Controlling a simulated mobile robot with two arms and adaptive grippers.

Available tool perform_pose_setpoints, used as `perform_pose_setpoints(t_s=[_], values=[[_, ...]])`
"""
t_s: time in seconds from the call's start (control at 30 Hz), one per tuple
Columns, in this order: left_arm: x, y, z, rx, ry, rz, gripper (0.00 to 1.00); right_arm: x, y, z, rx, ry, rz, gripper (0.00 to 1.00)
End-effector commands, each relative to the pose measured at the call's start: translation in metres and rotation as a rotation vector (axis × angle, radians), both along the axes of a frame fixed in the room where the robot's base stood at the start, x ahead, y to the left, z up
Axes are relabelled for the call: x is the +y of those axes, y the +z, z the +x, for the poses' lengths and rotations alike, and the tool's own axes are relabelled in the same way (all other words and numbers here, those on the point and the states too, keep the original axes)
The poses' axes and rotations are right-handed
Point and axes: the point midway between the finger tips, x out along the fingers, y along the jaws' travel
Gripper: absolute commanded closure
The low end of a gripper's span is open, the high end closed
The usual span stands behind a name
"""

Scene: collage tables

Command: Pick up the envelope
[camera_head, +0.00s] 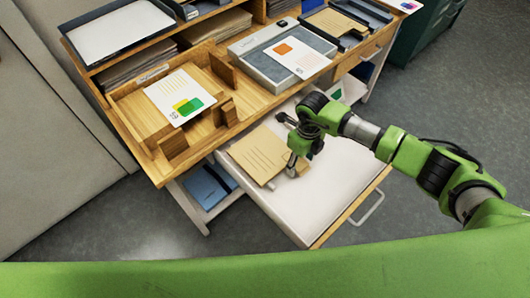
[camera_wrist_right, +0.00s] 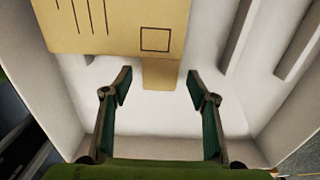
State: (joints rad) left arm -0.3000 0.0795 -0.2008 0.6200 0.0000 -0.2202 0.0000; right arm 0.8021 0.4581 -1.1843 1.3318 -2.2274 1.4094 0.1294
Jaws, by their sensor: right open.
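A tan envelope (camera_head: 258,154) with printed lines lies in the open white drawer (camera_head: 320,195), toward its left side. It also shows in the right wrist view (camera_wrist_right: 115,28), with a printed square near its corner and a narrower tan piece (camera_wrist_right: 160,74) below its edge. My right gripper (camera_head: 292,148) is over the drawer at the envelope's right edge. In the right wrist view its fingers (camera_wrist_right: 158,85) are spread with nothing gripped, and the tan piece shows between them. I cannot tell whether the fingers touch the envelope. My left gripper is not in view.
The wooden desk (camera_head: 228,130) stands behind the drawer, with a card (camera_head: 180,97) in a wooden tray and a grey device (camera_head: 283,55) bearing another card. The drawer walls (camera_wrist_right: 52,100) surround the gripper. A blue item (camera_head: 207,187) sits on a lower shelf. Floor is clear at right.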

Motion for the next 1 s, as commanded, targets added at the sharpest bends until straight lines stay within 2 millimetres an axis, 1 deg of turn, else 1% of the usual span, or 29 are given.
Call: perform_pose_setpoints(t_s=[0.17, 0.2, 0.27, 0.3, 0.33, 0.37, 0.77, 0.87, 0.97, 1.0], values=[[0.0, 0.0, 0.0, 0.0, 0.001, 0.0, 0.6, 0.0, -0.001, 0.0, -0.001, 0.0, 0.001, 0.47], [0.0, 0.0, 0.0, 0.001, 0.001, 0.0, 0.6, 0.0, -0.001, 0.0, -0.001, 0.0, 0.001, 0.49], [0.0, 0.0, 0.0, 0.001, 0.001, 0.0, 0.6, 0.0, 0.0, 0.0, -0.001, 0.0, 0.001, 0.65], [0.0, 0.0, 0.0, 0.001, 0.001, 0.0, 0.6, 0.0, 0.0, 0.0, 0.0, 0.0, 0.0, 0.75], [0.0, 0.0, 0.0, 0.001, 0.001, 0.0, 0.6, 0.0, 0.0, 0.0, 0.0, 0.0, 0.0, 0.83], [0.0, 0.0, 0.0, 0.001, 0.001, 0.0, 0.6, 0.0, 0.0, 0.0, 0.0, 0.0, 0.0, 0.85], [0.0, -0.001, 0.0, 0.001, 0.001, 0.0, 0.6, 0.0, 0.002, 0.001, -0.002, 0.0, 0.001, 0.85], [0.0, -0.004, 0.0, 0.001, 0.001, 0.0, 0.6, -0.001, 0.008, 0.001, -0.002, 0.0, 0.0, 0.85], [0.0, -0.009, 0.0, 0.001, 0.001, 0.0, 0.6, 0.0, 0.02, 0.002, -0.005, 0.002, 0.0, 0.85], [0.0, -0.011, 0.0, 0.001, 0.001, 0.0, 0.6, 0.0, 0.027, 0.002, -0.007, 0.001, 0.001, 0.85]])
